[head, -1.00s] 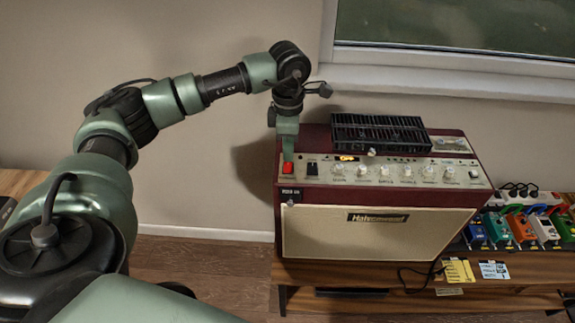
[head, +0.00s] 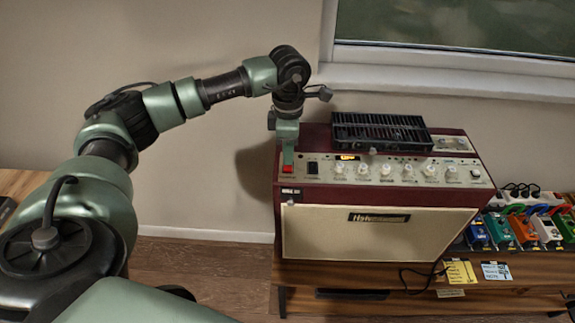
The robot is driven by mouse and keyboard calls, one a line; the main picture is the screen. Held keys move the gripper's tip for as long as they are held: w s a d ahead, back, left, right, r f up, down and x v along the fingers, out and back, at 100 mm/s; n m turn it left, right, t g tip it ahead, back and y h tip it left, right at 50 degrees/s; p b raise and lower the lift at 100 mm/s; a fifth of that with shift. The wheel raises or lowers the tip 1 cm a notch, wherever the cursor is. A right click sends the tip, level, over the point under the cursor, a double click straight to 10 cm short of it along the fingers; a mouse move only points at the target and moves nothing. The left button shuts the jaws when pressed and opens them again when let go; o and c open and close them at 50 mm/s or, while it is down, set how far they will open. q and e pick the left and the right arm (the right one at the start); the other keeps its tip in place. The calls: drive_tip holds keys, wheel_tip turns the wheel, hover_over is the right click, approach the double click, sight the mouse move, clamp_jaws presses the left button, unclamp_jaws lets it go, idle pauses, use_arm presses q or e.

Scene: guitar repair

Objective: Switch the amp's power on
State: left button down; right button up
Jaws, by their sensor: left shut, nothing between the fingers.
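The amp (head: 376,232) is a dark red cabinet with a cream front and a pale control panel along its top edge. A red power switch (head: 288,169) sits at the panel's left end, with a black switch (head: 312,168) beside it. My left gripper (head: 288,160) is shut and points down over the red switch, at or just above it; I cannot tell whether it touches. It hides the switch's upper part. A small orange display (head: 347,157) on the panel is lit. My right gripper is not in view.
A black slotted unit (head: 382,132) lies on the amp's top, behind the knobs. Colored pedals (head: 524,228) and a white power strip (head: 508,197) stand to the right. The wall and window sill are behind.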

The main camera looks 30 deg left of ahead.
use_arm(q)
drive_tip(key=shift+s+f, duration=0.1)
drive_tip(key=shift+f, duration=0.2)
drive_tip(key=shift+r, duration=0.2)
drive_tip(key=shift+r+p, duration=0.6)
drive_tip(key=shift+r, duration=0.3)
drive_tip(key=shift+r+p, duration=1.35)
drive_tip(key=shift+r, duration=1.15)
drive_tip(key=shift+f, duration=0.1)
